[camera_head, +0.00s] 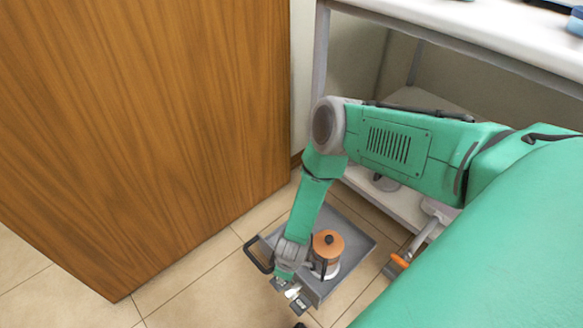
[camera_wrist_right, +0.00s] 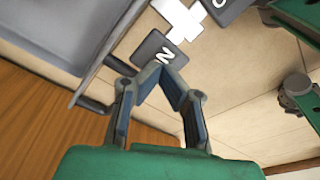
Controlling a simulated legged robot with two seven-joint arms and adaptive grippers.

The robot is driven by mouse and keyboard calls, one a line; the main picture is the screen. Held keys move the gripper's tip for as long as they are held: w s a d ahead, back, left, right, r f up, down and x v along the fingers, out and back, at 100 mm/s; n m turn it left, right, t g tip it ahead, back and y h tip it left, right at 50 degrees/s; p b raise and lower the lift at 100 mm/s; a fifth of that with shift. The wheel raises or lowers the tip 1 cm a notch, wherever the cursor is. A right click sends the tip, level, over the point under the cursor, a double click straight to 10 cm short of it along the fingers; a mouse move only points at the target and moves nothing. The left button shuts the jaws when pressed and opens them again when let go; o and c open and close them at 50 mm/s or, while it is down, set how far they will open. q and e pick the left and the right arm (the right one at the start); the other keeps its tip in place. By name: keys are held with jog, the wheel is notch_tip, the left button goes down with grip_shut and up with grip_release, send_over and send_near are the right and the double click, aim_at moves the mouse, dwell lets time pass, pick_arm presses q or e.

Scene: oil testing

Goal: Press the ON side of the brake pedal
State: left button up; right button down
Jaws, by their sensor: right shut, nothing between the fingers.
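The brake pedal shows in the right wrist view as a white middle piece (camera_wrist_right: 180,18) between two dark grey pads. The nearer pad (camera_wrist_right: 158,46) shows a white letter N; the farther pad (camera_wrist_right: 228,8) shows part of an O-like letter at the top edge. My right gripper (camera_wrist_right: 158,72) is shut and empty, its tips over the lower edge of the nearer pad; I cannot tell whether they touch. In the head view the right gripper (camera_head: 287,274) points down beside the cart's near edge, just above the pedal (camera_head: 293,291). My left gripper is not in view.
A grey cart (camera_head: 352,237) with a black handle (camera_head: 254,256) carries a copper-coloured container (camera_head: 327,247). A wooden panel (camera_head: 150,130) stands to the left, a white shelf unit (camera_head: 490,25) to the right. Tiled floor (camera_head: 200,290) is open in front of the cart.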

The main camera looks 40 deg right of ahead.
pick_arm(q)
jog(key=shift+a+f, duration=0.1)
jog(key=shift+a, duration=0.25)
pick_arm(e)
jog(key=shift+a+r, duration=0.1)
jog(key=shift+a, duration=0.15)
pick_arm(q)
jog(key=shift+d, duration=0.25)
pick_arm(e)
jog(key=shift+d, duration=0.15)
pick_arm(q)
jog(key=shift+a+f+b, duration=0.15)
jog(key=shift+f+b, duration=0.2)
jog(key=shift+b, duration=0.05)
pick_arm(e)
jog(key=shift+f, duration=0.45)
